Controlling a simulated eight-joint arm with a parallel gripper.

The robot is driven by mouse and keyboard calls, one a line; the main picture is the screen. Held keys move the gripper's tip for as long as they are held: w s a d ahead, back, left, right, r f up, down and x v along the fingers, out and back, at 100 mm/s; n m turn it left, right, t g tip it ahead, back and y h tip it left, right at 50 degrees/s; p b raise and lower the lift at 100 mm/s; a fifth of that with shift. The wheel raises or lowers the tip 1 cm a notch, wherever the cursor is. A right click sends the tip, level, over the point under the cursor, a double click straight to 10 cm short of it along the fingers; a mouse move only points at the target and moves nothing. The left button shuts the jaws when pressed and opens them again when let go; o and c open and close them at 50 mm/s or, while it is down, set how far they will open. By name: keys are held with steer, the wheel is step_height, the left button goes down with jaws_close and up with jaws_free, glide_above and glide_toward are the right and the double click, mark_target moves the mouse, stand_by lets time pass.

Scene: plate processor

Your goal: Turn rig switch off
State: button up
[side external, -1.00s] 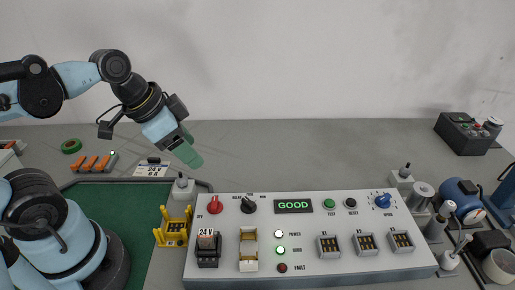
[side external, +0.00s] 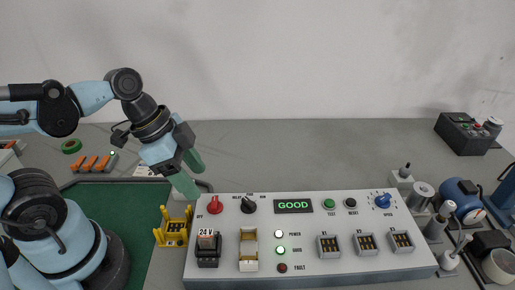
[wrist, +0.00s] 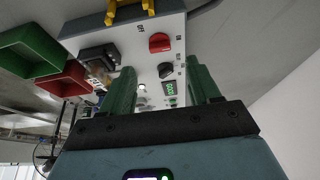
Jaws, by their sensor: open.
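The white control panel (side external: 335,215) carries a red rotary knob (side external: 215,204) at its upper left and a black rotary knob (side external: 248,204) just right of it. Their small labels are too blurred to tell which is the rig switch. A blue rotary knob (side external: 383,200) is at the panel's far right. My gripper (side external: 190,173), with green fingers, is open and empty, above and left of the red knob, touching nothing. In the wrist view, the red knob (wrist: 159,43) and black knob (wrist: 166,70) show beyond and between the fingers (wrist: 163,88).
A 24V module (side external: 207,246) sits on the panel's left, and a yellow holder (side external: 174,228) stands beside the panel. Several tools and a blue motor (side external: 463,198) stand at the right. The counter behind the panel is clear.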

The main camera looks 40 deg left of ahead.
mark_target(213, 202)
steer(key=shift+x, duration=3.2)
steer(key=c, duration=1)
steer(key=shift+c, duration=0.2)
